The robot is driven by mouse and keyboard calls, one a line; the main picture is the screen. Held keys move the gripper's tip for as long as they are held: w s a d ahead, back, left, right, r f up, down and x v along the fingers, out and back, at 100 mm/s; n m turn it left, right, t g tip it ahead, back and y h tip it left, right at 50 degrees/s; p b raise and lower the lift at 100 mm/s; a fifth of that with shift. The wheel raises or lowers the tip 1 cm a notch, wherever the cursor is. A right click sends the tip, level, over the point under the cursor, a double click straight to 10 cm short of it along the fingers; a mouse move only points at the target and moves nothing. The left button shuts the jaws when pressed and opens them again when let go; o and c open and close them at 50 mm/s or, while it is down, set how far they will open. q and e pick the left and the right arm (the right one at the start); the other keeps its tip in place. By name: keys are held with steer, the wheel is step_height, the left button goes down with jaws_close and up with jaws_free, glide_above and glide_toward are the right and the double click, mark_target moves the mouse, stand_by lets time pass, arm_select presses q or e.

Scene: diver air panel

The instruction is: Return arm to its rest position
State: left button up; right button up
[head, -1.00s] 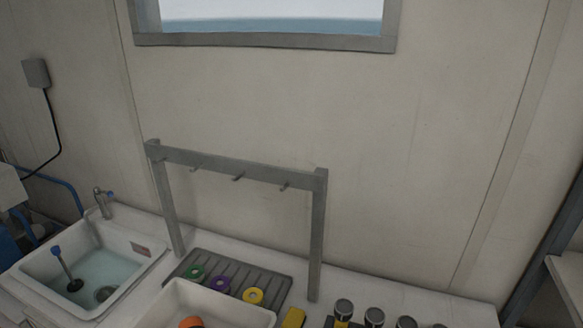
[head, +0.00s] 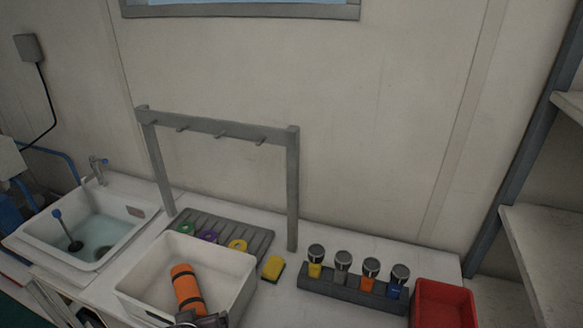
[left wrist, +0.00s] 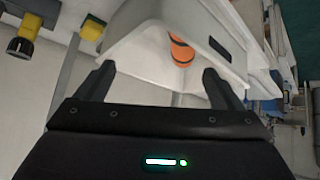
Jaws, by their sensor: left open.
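My left gripper (left wrist: 160,82) is open and empty in the left wrist view, its two dark fingers spread wide in front of the white bin (left wrist: 150,57). The bin also shows in the head view (head: 138,297), low on the counter. An orange roll with black bands (head: 186,287) leans inside it; part of it also shows in the left wrist view (left wrist: 181,51). A dark grey piece (head: 197,319) is cut off by the bottom edge; I cannot tell what it is. My right gripper is in neither current view.
A grey peg frame (head: 215,126) stands behind the bin. A drain mat (head: 258,247) holds green, purple and yellow rings. A yellow sponge (head: 273,268), a rack (head: 340,289) of capped bottles and a red bin (head: 443,304) line the right. A sink (head: 60,250) is left, shelves (head: 545,250) far right.

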arm_select(q)
steer(key=s+m+g+h, duration=0.2)
steer(key=s+m+g, duration=0.3)
steer(key=s, duration=0.7)
step_height(320, 180, down, 35)
steer(key=s+m+g+b, duration=0.1)
steer(key=s+b, duration=0.1)
steer(key=b, duration=0.4)
steer(key=s+a+f+b, duration=0.1)
steer(key=s+f+b, duration=0.2)
steer(key=s+f, duration=0.7)
steer(key=s+a+f+g+b, duration=0.1)
steer(key=s+a+f+b, duration=0.1)
steer(key=s+f, duration=0.7)
step_height(320, 180, down, 6)
steer(key=shift+s+a+f+b, duration=0.15)
steer(key=shift+s+a+b, duration=0.2)
steer(key=shift+b, duration=0.1)
arm_select(e)
step_height(320, 180, down, 12)
steer(key=s+d, duration=0.1)
steer(key=shift+s+d, duration=0.15)
steer(key=shift+d, duration=0.05)
arm_select(q)
steer(key=shift+s, duration=0.1)
arm_select(e)
steer(key=shift+s+a, duration=0.15)
